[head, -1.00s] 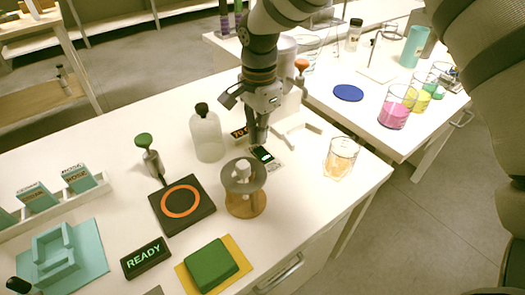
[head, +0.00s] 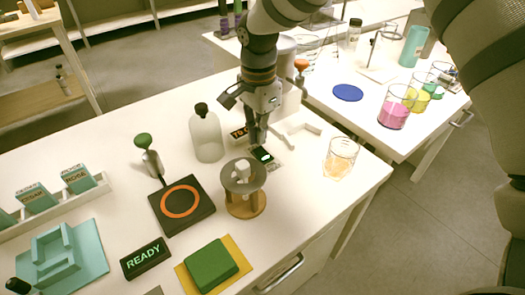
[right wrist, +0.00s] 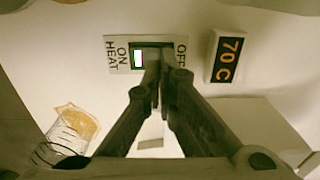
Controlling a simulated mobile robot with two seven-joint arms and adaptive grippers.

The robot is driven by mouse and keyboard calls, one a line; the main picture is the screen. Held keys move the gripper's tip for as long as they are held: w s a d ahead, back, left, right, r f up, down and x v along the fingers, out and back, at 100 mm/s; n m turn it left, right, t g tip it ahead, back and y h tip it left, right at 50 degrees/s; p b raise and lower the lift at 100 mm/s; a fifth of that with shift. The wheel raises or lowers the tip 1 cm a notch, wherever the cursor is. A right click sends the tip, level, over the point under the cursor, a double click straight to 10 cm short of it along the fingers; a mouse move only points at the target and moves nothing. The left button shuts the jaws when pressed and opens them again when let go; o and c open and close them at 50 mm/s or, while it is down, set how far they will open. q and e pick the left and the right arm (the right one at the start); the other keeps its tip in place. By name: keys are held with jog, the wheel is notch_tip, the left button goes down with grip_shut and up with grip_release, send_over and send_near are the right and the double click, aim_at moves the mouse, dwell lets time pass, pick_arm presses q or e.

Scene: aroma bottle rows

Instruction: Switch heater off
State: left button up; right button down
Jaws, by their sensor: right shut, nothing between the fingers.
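The heater switch plate (head: 268,160) lies on the white table. In the right wrist view the plate (right wrist: 116,55) reads "HEAT ON" at left and "OFF" at right, with a green-and-white switch part (right wrist: 138,59) towards ON. My right gripper (head: 256,141) points down at the plate. In the right wrist view its closed fingertips (right wrist: 160,52) sit over the slot, just to the OFF side of the green part; whether they touch it I cannot tell. The fingers partly cover the plate. My left gripper is not in view.
A "70 C" display (right wrist: 226,59) stands close beside the plate. A "READY" sign (head: 146,258) stands at the front.

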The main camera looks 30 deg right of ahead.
aim_at(260, 150)
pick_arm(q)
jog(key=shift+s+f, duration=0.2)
pick_arm(e)
jog(key=shift+f, duration=1.4)
dwell(0.3)
jog(key=shift+r, duration=0.1)
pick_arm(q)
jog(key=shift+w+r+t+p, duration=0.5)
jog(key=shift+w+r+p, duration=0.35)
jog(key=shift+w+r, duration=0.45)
pick_arm(e)
jog(key=shift+r, duration=3.5)
